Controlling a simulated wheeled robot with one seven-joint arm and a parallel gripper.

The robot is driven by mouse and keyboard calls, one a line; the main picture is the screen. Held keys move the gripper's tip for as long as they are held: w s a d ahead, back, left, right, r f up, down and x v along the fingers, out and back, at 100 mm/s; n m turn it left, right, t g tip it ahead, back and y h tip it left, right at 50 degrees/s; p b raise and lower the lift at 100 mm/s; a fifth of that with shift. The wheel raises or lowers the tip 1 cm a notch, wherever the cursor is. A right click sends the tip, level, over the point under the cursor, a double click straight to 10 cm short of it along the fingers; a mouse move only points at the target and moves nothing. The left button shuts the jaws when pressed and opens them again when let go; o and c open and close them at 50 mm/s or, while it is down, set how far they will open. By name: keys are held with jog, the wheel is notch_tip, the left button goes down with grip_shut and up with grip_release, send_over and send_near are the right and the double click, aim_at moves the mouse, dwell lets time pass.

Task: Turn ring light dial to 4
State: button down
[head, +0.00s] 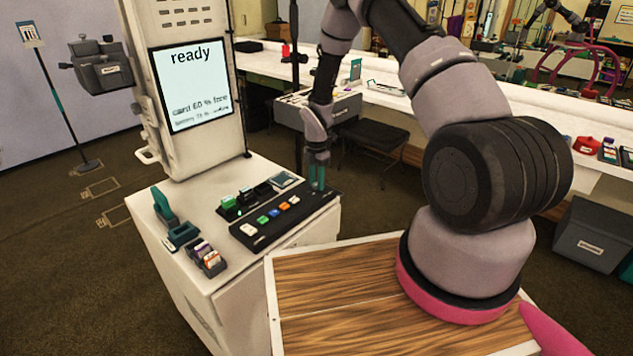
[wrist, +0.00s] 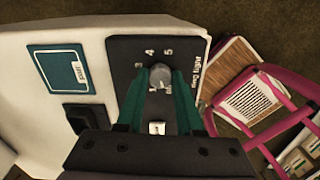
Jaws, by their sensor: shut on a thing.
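The ring light dial (wrist: 160,76) is a round grey knob on a black panel (wrist: 122,52) in the wrist view. Printed numbers 3, 4 and 5 show around its upper side, and "ring light" is printed at its right. Other marks are partly covered. My gripper (wrist: 160,90) has its two green fingers on either side of the dial and is shut on it. I cannot tell which number the dial points to. In the head view my gripper (head: 317,178) reaches down to the right end of the black control panel (head: 262,236), hiding the dial.
A white switch (wrist: 157,128) sits below the dial. A teal square pad (wrist: 58,72) lies left of the panel. The kiosk screen (head: 190,88) reads "ready". A teal stapler-like object (head: 172,220) and a small card holder (head: 207,258) stand on the cabinet's left side.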

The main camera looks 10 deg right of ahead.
jog(key=m, duration=1.8)
jog(key=shift+m, duration=0.3)
jog(key=m, duration=0.3)
jog(key=shift+m, duration=0.3)
jog(key=m, duration=0.4)
jog(key=shift+m, duration=0.3)
jog(key=m, duration=0.4)
jog(key=shift+m, duration=2.1)
